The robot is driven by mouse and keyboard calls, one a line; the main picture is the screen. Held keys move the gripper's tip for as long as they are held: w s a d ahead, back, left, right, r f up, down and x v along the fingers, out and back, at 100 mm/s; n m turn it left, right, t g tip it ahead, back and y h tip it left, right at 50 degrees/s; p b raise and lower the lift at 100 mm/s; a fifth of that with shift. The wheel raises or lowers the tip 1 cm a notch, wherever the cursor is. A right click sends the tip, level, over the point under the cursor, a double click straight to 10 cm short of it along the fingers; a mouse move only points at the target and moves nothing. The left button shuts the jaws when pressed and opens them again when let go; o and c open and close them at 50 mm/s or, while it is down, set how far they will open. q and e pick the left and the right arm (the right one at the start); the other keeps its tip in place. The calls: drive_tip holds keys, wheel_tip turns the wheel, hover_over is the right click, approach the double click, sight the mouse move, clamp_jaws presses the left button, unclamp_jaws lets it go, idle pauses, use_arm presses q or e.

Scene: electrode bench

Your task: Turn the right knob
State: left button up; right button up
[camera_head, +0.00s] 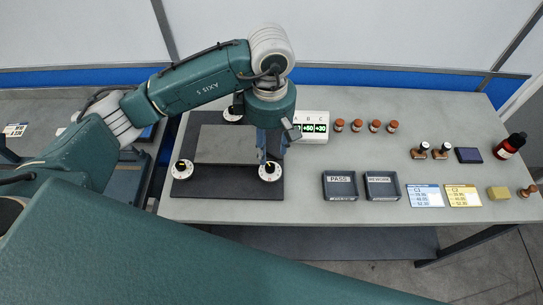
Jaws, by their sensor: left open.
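The right knob (270,171) is a white dial with a black centre at the front right corner of a dark square base (222,190). A similar left knob (182,169) is at the front left corner, and a back knob (232,114) shows partly behind my arm. A grey plate (225,145) lies on the base. My left gripper (273,152) points down just behind and above the right knob. It is open, with no object seen between its fingers. I cannot tell whether a finger touches the knob. My right gripper is out of view.
A display (313,127) with green digits stands right of my left gripper, partly hidden. Brown-topped bottles (357,126), two black trays (340,186), cards (425,196), stamps (440,151) and a dark red bottle (509,146) are farther right. The bench between is clear.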

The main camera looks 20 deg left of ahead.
sight(270, 166)
use_arm(q)
drive_tip(key=f, duration=0.1)
drive_tip(key=f+p, duration=0.1)
drive_tip(key=f, duration=0.1)
drive_tip(key=shift+s+f, duration=0.15)
drive_tip(key=shift+s, duration=0.15)
drive_tip(key=shift+w+f+p, duration=0.2)
drive_tip(key=shift+f+p, duration=0.2)
drive_tip(key=shift+f, duration=0.5)
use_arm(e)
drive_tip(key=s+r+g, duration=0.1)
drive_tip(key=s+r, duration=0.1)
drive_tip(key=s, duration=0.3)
use_arm(q)
drive_tip(key=f+p, duration=0.1)
drive_tip(key=f, duration=0.2)
drive_tip(key=shift+w+f, duration=0.15)
drive_tip(key=shift+w, duration=0.05)
drive_tip(key=shift+f, duration=0.1)
drive_tip(key=c, duration=0.8)
clamp_jaws()
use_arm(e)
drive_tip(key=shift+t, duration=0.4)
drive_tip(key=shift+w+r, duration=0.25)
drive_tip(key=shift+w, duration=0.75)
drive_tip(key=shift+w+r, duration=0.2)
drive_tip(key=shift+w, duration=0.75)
